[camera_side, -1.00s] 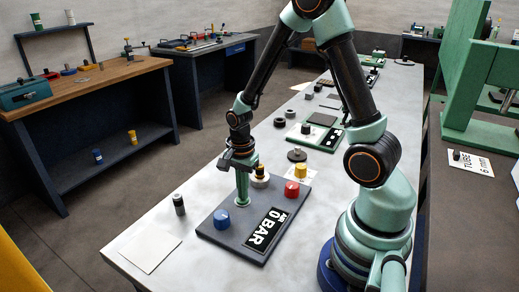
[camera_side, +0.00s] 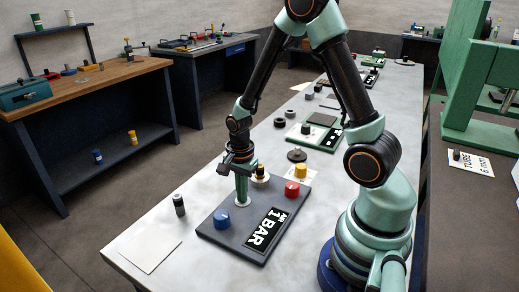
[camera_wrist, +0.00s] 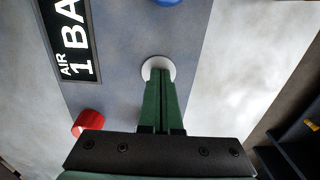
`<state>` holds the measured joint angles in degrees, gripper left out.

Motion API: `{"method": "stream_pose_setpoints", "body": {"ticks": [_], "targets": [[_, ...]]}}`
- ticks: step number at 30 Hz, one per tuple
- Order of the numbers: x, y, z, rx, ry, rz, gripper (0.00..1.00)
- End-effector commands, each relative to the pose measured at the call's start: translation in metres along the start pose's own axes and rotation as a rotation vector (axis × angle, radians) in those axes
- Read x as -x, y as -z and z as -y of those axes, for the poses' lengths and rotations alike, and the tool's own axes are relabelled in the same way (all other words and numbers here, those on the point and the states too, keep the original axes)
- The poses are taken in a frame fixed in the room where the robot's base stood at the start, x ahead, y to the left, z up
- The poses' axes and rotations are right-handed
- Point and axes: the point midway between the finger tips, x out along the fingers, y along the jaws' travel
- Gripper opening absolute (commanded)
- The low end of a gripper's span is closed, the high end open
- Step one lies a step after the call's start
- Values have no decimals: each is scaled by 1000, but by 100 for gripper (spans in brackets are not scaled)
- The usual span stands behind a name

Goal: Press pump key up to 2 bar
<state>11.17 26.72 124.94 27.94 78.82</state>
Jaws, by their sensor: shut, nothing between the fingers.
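The dark control plate (camera_side: 230,240) lies on the bench; its display (camera_side: 265,229) reads "AIR 1 BAR", and part of this also shows in the wrist view (camera_wrist: 72,42). My gripper (camera_side: 242,203) is shut and empty, pointing down over a pale round key (camera_wrist: 158,67) on the plate. The fingertips cover part of that key; I cannot tell whether they touch it. A blue key (camera_side: 221,218) is in front of my gripper and a red key (camera_side: 291,189) is to its right. I see no label that names the pump key.
A yellow knob (camera_side: 300,171) is behind the red key. A dark cylinder (camera_side: 179,204) and a pale sheet (camera_side: 149,247) are on the bench left of the plate. Several other parts lie farther back.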

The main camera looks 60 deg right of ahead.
Motion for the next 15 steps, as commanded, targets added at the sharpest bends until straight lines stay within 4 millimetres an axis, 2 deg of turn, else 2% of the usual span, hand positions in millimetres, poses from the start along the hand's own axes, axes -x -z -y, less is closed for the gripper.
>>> {"method": "stream_pose_setpoints", "body": {"ticks": [1,5,15], "targets": [[-6,-1,-6,0,-12,2,0],[6,-1,-4,0,-8,2,0],[72,0,1,0,4,-1,0]]}}
